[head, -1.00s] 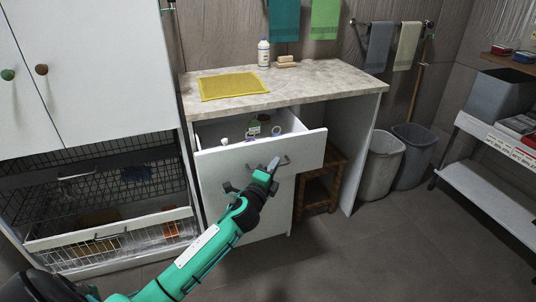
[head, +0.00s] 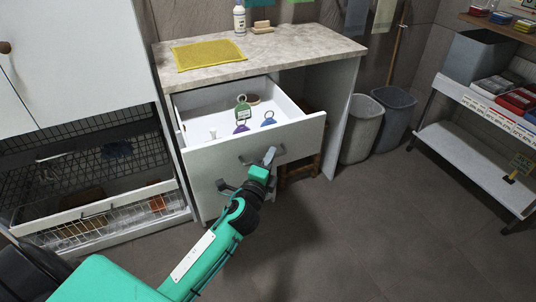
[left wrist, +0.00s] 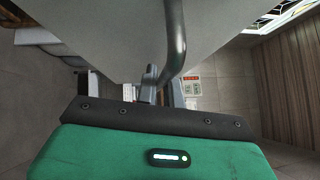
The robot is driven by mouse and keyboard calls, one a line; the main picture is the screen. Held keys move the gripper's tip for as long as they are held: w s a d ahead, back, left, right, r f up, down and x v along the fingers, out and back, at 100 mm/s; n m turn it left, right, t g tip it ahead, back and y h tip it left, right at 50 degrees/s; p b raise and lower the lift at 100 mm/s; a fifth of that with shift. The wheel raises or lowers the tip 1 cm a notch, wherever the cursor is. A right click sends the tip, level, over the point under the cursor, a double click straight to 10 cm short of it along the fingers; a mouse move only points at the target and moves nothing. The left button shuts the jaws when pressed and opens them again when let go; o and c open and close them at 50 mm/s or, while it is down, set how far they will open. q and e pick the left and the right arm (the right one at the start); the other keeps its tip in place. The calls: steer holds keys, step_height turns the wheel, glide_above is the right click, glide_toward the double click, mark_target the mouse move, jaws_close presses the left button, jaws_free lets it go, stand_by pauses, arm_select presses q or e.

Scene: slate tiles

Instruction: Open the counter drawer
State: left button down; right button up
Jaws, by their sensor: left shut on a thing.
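The counter drawer (head: 205,156) is white and stands well out from under the counter (head: 268,55). Inside it lie a green-tagged item (head: 243,107), two purple-blue items and a small brown round thing. My left gripper (head: 268,157) is at the drawer's front, shut on the drawer's grey bar handle (head: 248,161). In the left wrist view the curved metal handle (left wrist: 176,45) runs down to the jaws, and the drawer's front fills the upper middle. My right gripper is not in view.
A yellow mat (head: 209,54), a white bottle (head: 239,20) and a brown block (head: 262,27) are on the counter. Two grey bins (head: 361,128) stand to its right. A wire-basket cabinet (head: 90,170) is at left, a shelf rack (head: 475,165) at right. The floor in front is clear.

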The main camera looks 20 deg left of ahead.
arm_select(q)
steer(key=c, duration=1.5)
jaws_free()
steer(key=shift+c, duration=0.2)
steer(key=shift+s, duration=0.15)
